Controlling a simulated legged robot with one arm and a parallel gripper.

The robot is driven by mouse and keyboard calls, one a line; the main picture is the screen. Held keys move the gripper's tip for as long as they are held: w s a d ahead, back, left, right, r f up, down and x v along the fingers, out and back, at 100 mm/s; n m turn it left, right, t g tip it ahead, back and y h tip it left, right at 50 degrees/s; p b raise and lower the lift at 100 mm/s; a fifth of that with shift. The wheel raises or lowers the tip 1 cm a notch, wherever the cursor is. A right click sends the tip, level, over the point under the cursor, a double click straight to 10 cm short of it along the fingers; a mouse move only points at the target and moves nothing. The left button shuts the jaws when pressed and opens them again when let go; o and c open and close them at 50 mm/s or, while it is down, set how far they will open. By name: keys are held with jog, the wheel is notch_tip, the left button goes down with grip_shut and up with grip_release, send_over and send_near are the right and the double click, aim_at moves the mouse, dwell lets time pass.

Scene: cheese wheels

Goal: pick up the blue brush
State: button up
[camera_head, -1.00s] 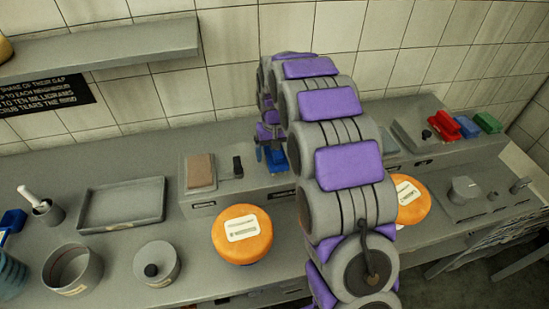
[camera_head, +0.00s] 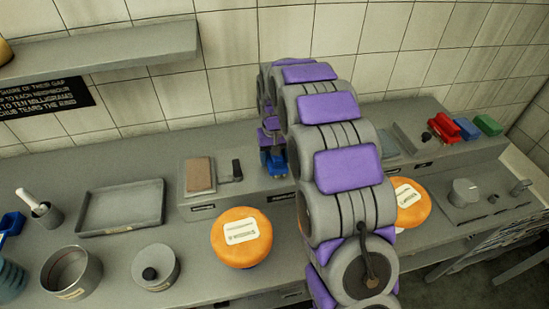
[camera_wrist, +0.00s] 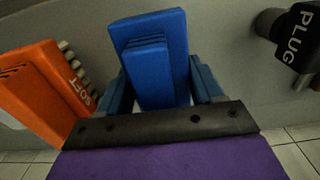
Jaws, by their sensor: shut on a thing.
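The blue brush (camera_wrist: 155,62) is in the middle of the wrist view, a blue block with a stepped face, between the two blue-grey fingers of my gripper (camera_wrist: 160,88). The fingers are shut on its sides. In the head view my gripper (camera_head: 273,160) shows as a small blue patch at the raised back ledge, partly hidden by my arm. I cannot tell brush from fingers there, nor whether the brush is clear of the surface.
An orange brush (camera_wrist: 42,88) marked SOFT lies close at left in the wrist view. A black PLUG piece (camera_wrist: 295,38) is at right. Orange cheese wheels (camera_head: 241,238) stand on the bench. Red (camera_head: 443,128) and green (camera_head: 488,124) items sit at the back right.

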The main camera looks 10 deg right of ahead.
jog(key=shift+r, duration=0.1)
jog(key=shift+r+p, duration=0.7)
jog(key=shift+r, duration=1.05)
jog(key=s+a+r+p, duration=0.1)
jog(key=s+p, duration=0.1)
jog(key=s, duration=1.4)
jog(key=shift+a+r, duration=0.2)
jog(key=shift+a, duration=0.2)
jog(key=o, duration=0.6)
jog(key=shift+c, duration=0.2)
jog(key=c, duration=0.3)
